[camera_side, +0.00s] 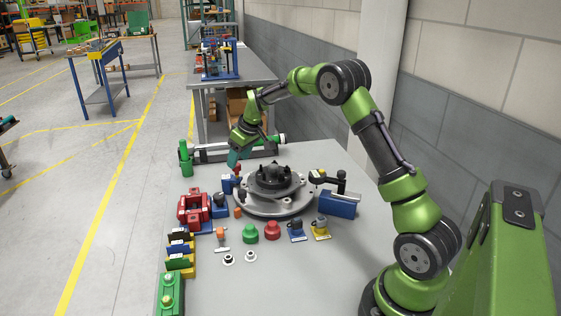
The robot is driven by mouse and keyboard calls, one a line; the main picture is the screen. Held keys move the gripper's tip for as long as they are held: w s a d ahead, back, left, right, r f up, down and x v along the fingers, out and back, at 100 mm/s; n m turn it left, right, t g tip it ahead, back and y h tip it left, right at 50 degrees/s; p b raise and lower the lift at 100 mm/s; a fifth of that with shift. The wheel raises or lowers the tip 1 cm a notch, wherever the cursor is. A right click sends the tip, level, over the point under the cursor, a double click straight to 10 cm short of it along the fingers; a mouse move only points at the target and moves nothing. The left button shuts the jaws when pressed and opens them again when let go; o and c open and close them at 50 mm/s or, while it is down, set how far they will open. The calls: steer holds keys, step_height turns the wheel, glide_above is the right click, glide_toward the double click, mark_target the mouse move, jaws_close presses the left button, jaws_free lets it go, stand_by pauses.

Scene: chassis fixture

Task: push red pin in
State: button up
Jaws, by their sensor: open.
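My gripper (235,157) is at the end of the green arm, pointing down, at the back left of the round fixture. Its jaws are open, though the fingers are small and hard to make out. A small red pin (237,169) shows just below the gripper, upright next to a blue block (229,185). I cannot tell whether the gripper touches the pin or how deep it sits. The round grey fixture (258,207) with a dark hub (274,177) stands to the right of the pin.
A red bracket (194,208) is at the left. A blue block (337,205) with a black lever stands right of the fixture. A green knob (250,233), a red knob (272,230) and several small clamps lie in front. The table's front middle is clear.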

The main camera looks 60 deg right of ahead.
mark_target(237, 169)
steer(key=shift+x, duration=1.3)
